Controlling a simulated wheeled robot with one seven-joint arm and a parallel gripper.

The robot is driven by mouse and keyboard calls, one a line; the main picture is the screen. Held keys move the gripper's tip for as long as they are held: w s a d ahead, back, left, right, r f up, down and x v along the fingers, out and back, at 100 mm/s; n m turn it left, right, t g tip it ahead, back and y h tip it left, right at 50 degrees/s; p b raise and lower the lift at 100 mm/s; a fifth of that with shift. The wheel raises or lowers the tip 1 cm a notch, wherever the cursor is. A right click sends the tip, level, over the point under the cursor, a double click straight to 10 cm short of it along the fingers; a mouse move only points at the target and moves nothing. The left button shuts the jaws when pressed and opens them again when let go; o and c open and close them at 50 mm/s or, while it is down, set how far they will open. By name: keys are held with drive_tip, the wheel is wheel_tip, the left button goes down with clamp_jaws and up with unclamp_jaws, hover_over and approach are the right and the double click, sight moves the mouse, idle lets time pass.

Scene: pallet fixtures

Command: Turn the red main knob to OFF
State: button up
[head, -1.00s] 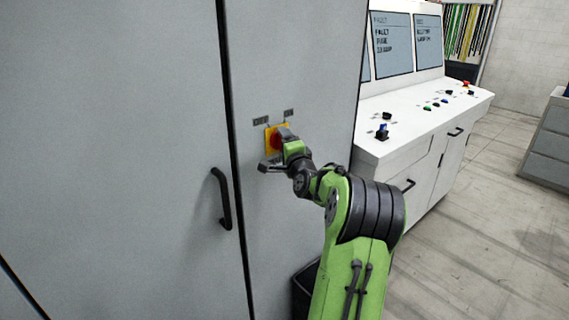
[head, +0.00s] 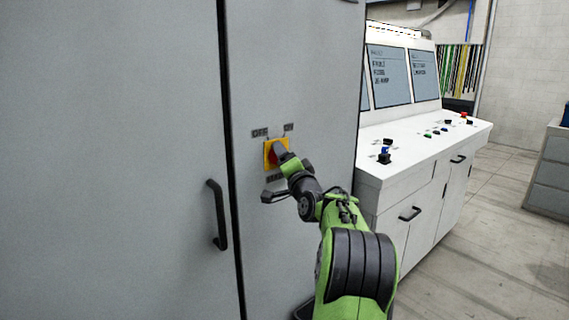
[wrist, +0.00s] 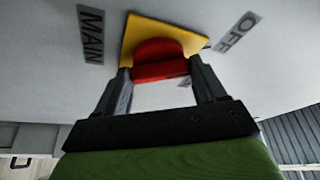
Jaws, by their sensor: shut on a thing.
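The red main knob (wrist: 160,62) sits on a yellow square plate (wrist: 185,35) on the grey cabinet. In the wrist view my gripper (wrist: 160,70) has one finger on each side of the knob and is shut on it. An OFF label (wrist: 237,32) is at the right of that view and a MAIN label (wrist: 91,34) at the left. In the head view the plate (head: 268,149) shows, with the knob mostly hidden behind my gripper (head: 281,152). The OFF label (head: 260,133) is at the plate's upper left, the ON label (head: 288,127) at its upper right.
A black door handle (head: 218,215) stands out from the cabinet left of the knob, beyond a dark door seam. A white control desk (head: 420,140) with screens and buttons stands to the right. Open floor (head: 500,240) lies at the right.

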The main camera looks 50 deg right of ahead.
drive_tip(key=shift+f, duration=0.1)
drive_tip(key=o, duration=1)
drive_tip(key=shift+o, duration=0.2)
drive_tip(key=b+v, duration=0.3)
drive_tip(key=v, duration=1.2)
drive_tip(key=shift+s+a, duration=0.25)
drive_tip(key=shift+s, duration=0.1)
